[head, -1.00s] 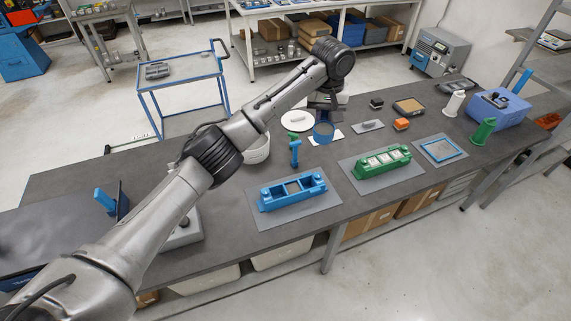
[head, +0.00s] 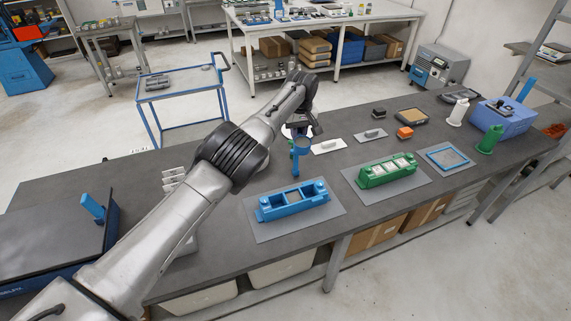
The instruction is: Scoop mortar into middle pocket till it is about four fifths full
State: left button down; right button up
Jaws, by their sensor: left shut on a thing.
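The blue mould (head: 293,209) lies on a grey mat, with a row of pockets open upward. Its middle pocket (head: 290,198) is too small in view to read the fill. My left gripper (head: 301,128) is shut on a blue cup-like scoop (head: 301,144), above the table behind the mould. The scoop's contents cannot be made out. A slim blue piece shows just below the scoop; I cannot tell whether it is part of it. No mortar tub is clearly visible; my left arm covers the table left of the scoop. My right gripper is out of view.
A green mould (head: 388,171) with pale-filled pockets stands right of the blue one. Behind are a white board (head: 328,146), a trowel (head: 370,134) and an orange block (head: 405,133). The front table strip is clear.

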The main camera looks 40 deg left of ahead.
pick_arm(q)
jog(key=shift+s+a+f, duration=0.15)
jog(key=shift+a+f, duration=0.05)
jog(key=shift+f, duration=0.3)
jog(key=shift+f, duration=0.1)
